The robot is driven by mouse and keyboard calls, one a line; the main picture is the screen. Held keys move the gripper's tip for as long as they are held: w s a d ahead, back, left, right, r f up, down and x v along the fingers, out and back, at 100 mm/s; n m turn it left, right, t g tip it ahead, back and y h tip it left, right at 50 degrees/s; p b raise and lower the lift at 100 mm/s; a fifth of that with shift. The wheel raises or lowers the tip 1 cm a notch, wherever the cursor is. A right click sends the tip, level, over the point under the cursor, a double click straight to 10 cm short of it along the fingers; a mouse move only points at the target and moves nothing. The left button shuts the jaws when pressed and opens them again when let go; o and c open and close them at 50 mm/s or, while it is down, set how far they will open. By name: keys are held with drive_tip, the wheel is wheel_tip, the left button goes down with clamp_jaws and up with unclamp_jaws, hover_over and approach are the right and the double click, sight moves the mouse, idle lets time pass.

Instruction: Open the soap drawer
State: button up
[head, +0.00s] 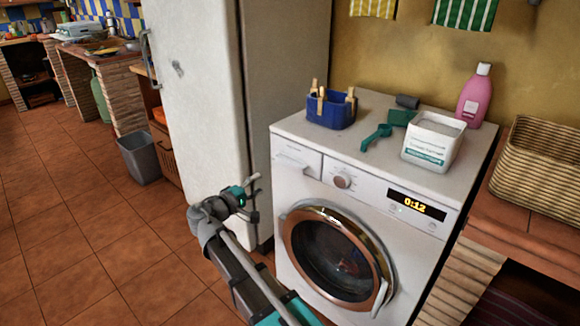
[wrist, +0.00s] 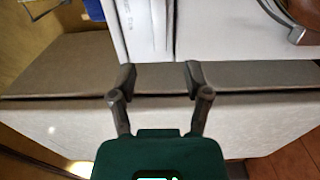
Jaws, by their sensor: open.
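The white washing machine (head: 283,222) stands in the middle, its round door below the panel. Its soap drawer (head: 297,158) is the panel at the upper left of the front, left of the round knob, and looks closed and flush. In the wrist view the drawer (wrist: 146,28) shows at the top, beyond the fingertips. My gripper (head: 253,191) is open and empty, left of and below the drawer in the head view, apart from it. Both fingers also show in the wrist view (wrist: 158,80), with nothing between them.
A tall white fridge (head: 200,100) stands close at the left of the washer, near my gripper.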

sight(288, 166)
drive_tip(key=shift+w+d, duration=0.1)
drive_tip(key=shift+x, duration=6.8)
clamp_jaws()
